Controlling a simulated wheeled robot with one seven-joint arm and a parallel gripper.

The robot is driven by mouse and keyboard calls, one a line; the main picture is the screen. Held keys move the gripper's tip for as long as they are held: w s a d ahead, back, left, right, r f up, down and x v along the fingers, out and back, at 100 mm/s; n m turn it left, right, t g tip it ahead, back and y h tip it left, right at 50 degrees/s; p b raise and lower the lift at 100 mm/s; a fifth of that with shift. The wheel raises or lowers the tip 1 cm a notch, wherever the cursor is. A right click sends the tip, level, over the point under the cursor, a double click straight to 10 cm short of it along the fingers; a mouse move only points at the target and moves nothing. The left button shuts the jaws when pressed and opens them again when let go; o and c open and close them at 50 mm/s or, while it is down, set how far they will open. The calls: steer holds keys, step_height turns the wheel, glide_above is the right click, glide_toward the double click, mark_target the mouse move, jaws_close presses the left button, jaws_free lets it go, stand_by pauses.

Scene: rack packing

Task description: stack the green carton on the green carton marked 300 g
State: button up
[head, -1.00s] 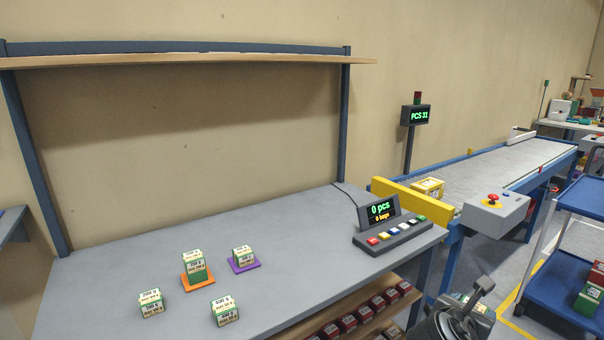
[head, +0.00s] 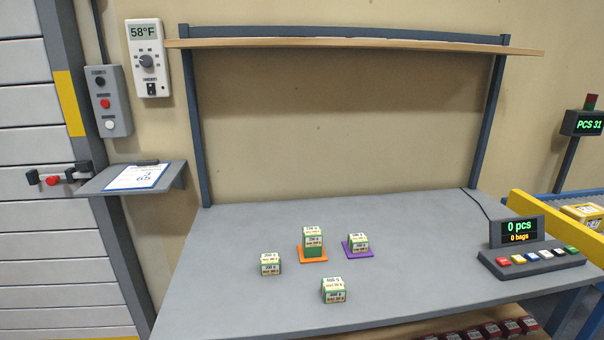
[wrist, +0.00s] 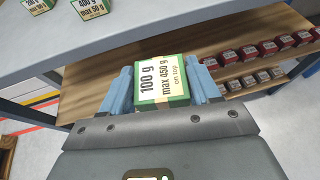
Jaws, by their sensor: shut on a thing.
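My gripper (wrist: 164,92) is shut on a green carton (wrist: 160,97) marked 100 g and max 450 g, held between its blue fingers in the wrist view. In the head view, a green carton stack (head: 313,245) stands on an orange mat (head: 314,260). A green carton (head: 358,244) sits on a purple mat (head: 357,254). One green carton (head: 270,265) stands at the left and another (head: 334,291), marked 400 g in the wrist view (wrist: 93,8), at the front. The other weight marks are too small to read surely. My gripper is outside the head view.
The grey table (head: 225,285) has bare room around the cartons. A button console (head: 532,259) stands at its right. Red boxes (head: 490,330) line a wooden shelf (wrist: 110,75) below. A yellow-railed conveyor (head: 560,222) is at the right; an overhead shelf (head: 350,47) spans the back.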

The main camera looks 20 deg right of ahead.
steer(key=a+f+n+y, duration=0.1)
steer(key=a+n+y, duration=0.1)
steer(key=a, duration=0.4)
steer(key=a+f+n+t+y, duration=0.1)
steer(key=a+f+n+y, duration=0.1)
steer(key=a, duration=0.4)
steer(key=shift+w+f+n+y, duration=0.3)
steer(key=shift+w+y, duration=0.15)
steer(key=shift+y, duration=0.25)
